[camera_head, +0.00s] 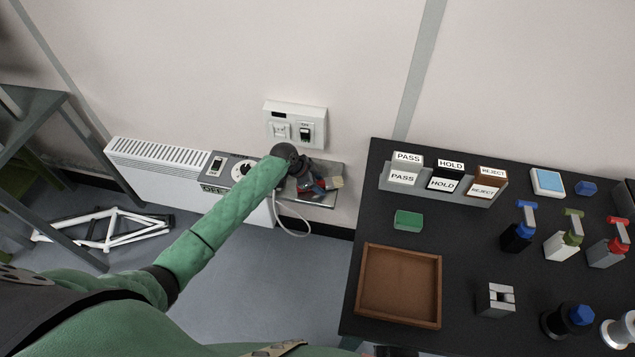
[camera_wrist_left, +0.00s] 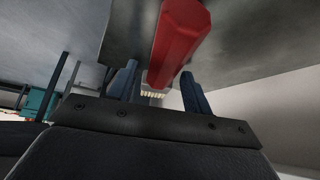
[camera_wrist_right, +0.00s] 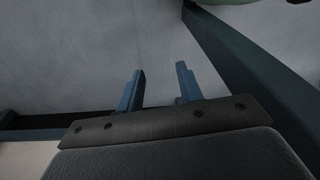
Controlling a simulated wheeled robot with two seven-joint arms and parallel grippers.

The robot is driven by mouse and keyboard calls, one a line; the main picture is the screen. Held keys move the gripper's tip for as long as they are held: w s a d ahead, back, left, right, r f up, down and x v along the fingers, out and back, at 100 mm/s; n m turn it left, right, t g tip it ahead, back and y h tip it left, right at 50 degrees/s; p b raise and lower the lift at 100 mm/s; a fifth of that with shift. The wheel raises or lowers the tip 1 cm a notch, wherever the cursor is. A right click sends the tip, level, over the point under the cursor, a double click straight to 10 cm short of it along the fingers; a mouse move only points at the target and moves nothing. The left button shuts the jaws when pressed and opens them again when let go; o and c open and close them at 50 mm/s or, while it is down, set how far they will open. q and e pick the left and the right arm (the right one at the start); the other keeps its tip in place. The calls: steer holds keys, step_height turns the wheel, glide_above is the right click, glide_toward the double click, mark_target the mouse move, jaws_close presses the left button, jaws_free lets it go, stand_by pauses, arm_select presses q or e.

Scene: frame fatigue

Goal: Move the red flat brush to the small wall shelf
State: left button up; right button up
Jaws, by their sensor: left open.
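The red flat brush (camera_head: 321,185) with pale bristles (camera_head: 337,182) is over the small grey wall shelf (camera_head: 328,166), partly hidden by my left gripper (camera_head: 316,185). In the left wrist view, its red handle (camera_wrist_left: 180,40) runs between the spread fingers of my left gripper (camera_wrist_left: 160,84), and pale bristles show beyond. The grey shelf surface (camera_wrist_left: 245,40) lies close behind the handle. I cannot tell whether the brush rests fully on it. My right gripper (camera_wrist_right: 159,78) is open and empty in the right wrist view, with grey floor beyond.
A wall switch box (camera_head: 296,124) is above the shelf. A white heater (camera_head: 160,165) and a control panel (camera_head: 228,171) are left of it. The dark table (camera_head: 385,225) on the right holds a brown tray (camera_head: 361,280), a label rack (camera_head: 437,188) and several tools.

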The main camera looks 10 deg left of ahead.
arm_select(q)
steer(key=shift+r, duration=0.1)
steer(key=shift+a+r, duration=0.15)
steer(key=b+v, duration=0.2)
steer(key=v, duration=0.8)
steer(key=shift+s+a+r+b, duration=0.15)
steer(key=shift+r+b, duration=0.15)
steer(key=shift+s+a+r, duration=0.1)
steer(key=shift+s+r, duration=0.05)
steer(key=shift+s, duration=0.15)
steer(key=s+d+f+n+y, duration=0.1)
steer(key=s+f+n, duration=0.3)
steer(key=s+f, duration=0.5)
steer(key=s+d+f+n+y, duration=0.2)
steer(key=s+f, duration=0.7)
steer(key=s, duration=0.8)
steer(key=s+d+f+n+g+y, duration=0.1)
steer(key=s+f+n, duration=0.4)
steer(key=s, duration=0.8)
step_height(320, 180, down, 4)
steer(key=shift+d+r+n+y, duration=0.1)
steer(key=shift+d+n+y, duration=0.2)
steer(key=shift+y, duration=0.3)
arm_select(e)
step_height(320, 180, up, 9)
steer(key=w+a, duration=0.1)
steer(key=w, duration=0.1)
steer(key=shift+w+a, duration=0.15)
steer(key=shift+a, duration=0.2)
